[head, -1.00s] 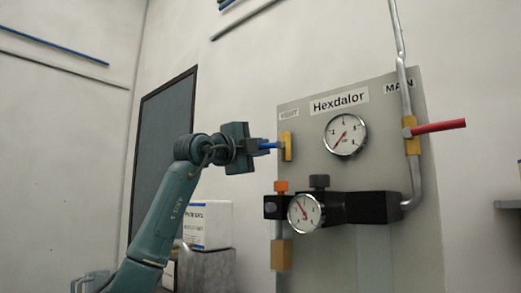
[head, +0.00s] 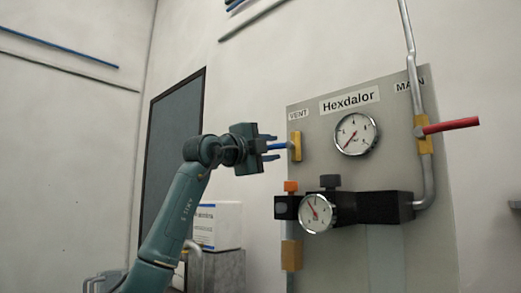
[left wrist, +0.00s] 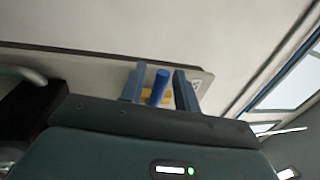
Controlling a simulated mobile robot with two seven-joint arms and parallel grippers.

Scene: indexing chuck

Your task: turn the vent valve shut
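The vent valve has a brass body (head: 296,146) under the VENT label on the grey panel. Its blue handle (head: 283,146) sticks out to the left, roughly level. My left gripper (head: 272,147) is open, with one finger above the handle and one below. In the left wrist view the blue handle (left wrist: 158,88) stands between the two spread fingers (left wrist: 159,72), with a gap on each side. Part of the brass (left wrist: 146,94) shows behind it. My right gripper is not in view.
The panel (head: 400,85) also carries an upper gauge (head: 356,134), a lower gauge (head: 316,213) beside a black block, an orange knob (head: 291,186) below the vent valve, and the main valve's red handle (head: 452,125). A white box (head: 218,225) stands behind my left arm.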

